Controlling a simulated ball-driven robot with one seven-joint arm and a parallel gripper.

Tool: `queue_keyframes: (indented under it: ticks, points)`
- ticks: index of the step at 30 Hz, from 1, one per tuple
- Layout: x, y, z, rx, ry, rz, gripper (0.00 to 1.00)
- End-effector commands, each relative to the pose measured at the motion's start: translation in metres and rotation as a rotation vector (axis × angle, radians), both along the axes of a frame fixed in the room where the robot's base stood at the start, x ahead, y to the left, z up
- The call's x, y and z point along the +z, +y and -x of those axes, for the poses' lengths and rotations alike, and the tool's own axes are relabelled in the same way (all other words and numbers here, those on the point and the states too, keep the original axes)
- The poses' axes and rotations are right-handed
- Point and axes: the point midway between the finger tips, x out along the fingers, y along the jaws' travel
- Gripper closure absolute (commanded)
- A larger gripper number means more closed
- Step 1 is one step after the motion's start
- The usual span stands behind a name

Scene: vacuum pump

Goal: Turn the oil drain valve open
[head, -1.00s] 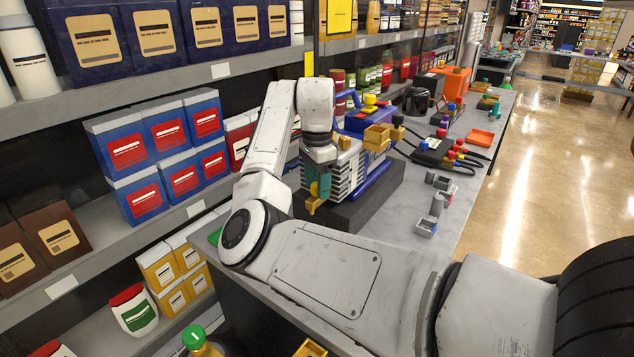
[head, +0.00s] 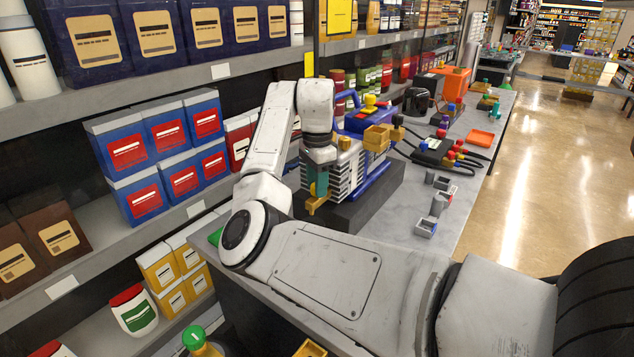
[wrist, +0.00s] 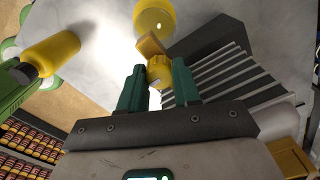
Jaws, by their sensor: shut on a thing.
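The vacuum pump (head: 343,174), with pale fins and a blue body, stands on a dark block on the grey bench. Its fins also show in the wrist view (wrist: 228,78). The yellow oil drain valve (head: 315,204) is on the pump's near end, low down. My gripper (head: 318,187) is at that end. In the wrist view, the teal fingers of my gripper (wrist: 160,86) are on either side of the yellow valve knob (wrist: 160,72), shut on it. A yellow tab sticks out beyond the knob. The head view partly hides the valve behind a finger.
A round yellow object (wrist: 155,18) lies beyond the valve in the wrist view, and a yellow bottle (wrist: 50,55) is at left. Small grey parts (head: 428,226) and a black manifold (head: 442,152) lie on the bench. Stocked shelves with blue boxes (head: 165,134) stand close at left.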

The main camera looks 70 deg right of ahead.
Motion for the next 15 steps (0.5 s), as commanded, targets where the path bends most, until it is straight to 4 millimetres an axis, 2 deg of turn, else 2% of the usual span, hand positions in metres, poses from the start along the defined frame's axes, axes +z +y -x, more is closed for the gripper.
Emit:
queue_keyframes:
  ticks: [8,15]
  points:
    - [0.0041,-0.0001,0.0006,0.099,0.002,-0.001,0.98]
    - [0.0061,0.0001,0.0009,0.292,0.004,-0.002,0.98]
